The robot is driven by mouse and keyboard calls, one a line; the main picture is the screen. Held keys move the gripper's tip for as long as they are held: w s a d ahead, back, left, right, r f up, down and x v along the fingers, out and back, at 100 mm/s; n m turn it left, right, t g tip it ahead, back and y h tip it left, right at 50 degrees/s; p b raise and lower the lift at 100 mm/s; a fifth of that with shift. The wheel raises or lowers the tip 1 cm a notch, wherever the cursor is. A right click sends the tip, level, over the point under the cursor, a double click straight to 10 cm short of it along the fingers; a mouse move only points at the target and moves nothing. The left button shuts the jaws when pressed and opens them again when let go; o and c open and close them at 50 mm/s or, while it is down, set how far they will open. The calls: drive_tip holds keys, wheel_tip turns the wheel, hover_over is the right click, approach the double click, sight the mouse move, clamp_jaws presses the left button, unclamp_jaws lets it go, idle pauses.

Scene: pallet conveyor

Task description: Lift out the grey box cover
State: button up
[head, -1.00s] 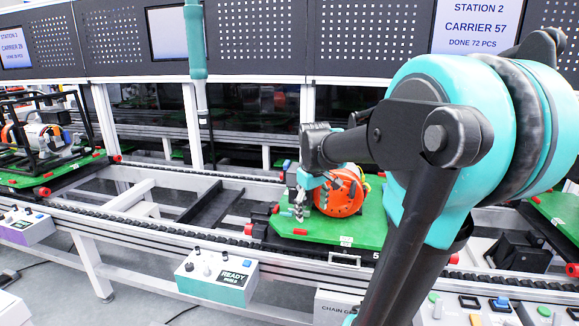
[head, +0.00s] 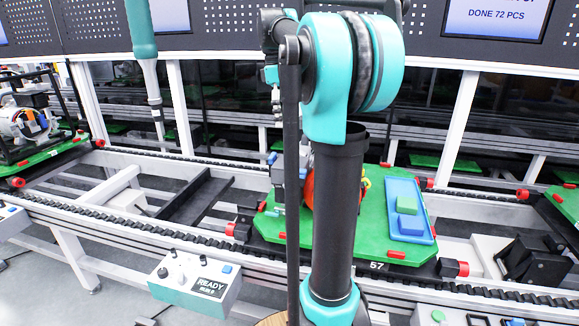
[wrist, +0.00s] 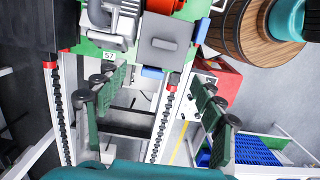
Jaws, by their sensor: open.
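The grey box cover (wrist: 162,45) shows in the wrist view as a square grey plate with a small raised tab, lying on the green carrier 57. An orange round part (wrist: 165,5) is beside it. My gripper (wrist: 158,78) is open and empty, its two dark green fingers wide apart. The cover lies ahead of the fingertips, apart from them. In the head view my gripper (head: 277,108) hangs above the left part of the green carrier (head: 345,235), partly hidden behind my arm. The arm hides much of the orange part, and I cannot make out the cover there.
A control box (head: 195,283) is on the front rail. A teal tool (head: 142,30) hangs at upper left. A round wooden top (wrist: 255,35) stands near the line.

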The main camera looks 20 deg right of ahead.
hover_over(291, 157)
drive_tip(key=w+a, duration=0.1)
drive_tip(key=w, duration=0.1)
drive_tip(key=f, duration=0.7)
drive_tip(key=shift+s+f, duration=0.15)
drive_tip(key=shift+s, duration=0.05)
drive_tip(key=shift+s+d+f, duration=0.15)
drive_tip(key=shift+s+f, duration=0.05)
drive_tip(key=shift+f, duration=0.65)
drive_tip(key=shift+s+d+f, duration=0.1)
drive_tip(key=shift+s+f, duration=0.15)
drive_tip(key=shift+f, duration=0.6)
drive_tip(key=shift+s+d+f, duration=0.15)
drive_tip(key=shift+s+f, duration=0.05)
drive_tip(key=shift+f, duration=0.65)
drive_tip(key=shift+c, duration=0.3)
drive_tip(key=c, duration=1.3)
drive_tip(key=shift+o, duration=0.2)
drive_tip(key=shift+r, duration=0.15)
wheel_tip(291, 157, up, 32)
